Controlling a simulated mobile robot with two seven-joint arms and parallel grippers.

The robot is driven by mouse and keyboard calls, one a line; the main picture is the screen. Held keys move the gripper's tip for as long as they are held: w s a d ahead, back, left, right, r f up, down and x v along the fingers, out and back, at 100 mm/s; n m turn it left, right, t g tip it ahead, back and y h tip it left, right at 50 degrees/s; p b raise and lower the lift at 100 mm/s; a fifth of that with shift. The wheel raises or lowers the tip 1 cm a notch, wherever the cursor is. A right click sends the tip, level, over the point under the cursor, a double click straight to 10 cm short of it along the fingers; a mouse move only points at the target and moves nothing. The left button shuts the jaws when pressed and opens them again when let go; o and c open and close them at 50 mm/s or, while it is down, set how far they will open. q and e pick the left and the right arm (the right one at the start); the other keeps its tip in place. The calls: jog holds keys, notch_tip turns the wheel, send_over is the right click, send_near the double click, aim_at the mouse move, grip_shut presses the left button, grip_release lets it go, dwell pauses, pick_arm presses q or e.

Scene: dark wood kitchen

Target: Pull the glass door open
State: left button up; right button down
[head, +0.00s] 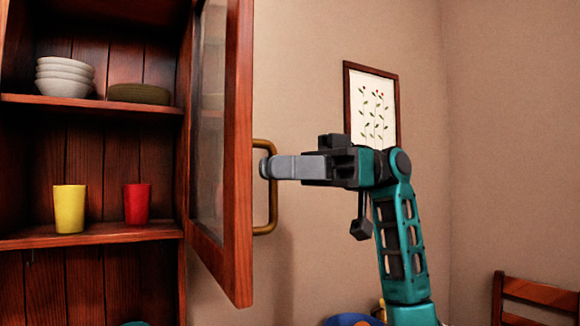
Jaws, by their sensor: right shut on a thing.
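The glass door (209,120), with a reddish wood frame (238,150), stands swung open at the right side of the cabinet. Its brass handle (272,215) is on the door's outer face, toward the right. My right gripper (266,167) reaches in from the right and is shut on the handle at about its middle. The fingers hide part of the handle's bar. My left gripper is not in view.
The open cabinet shelves (110,237) hold stacked bowls (64,78), a dark plate stack (139,94), a yellow cup (70,208) and a red cup (137,203). A framed picture (371,105) hangs behind my right arm. A wooden chair (535,293) stands at lower right.

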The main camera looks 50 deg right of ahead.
jog(key=shift+w+d+r, duration=0.15)
jog(key=shift+w, duration=0.1)
jog(key=c, duration=1.7)
grip_release()
jog(key=o, duration=0.5)
jog(key=shift+w, duration=0.25)
jog(key=shift+f, duration=0.2)
jog(key=v, duration=1.3)
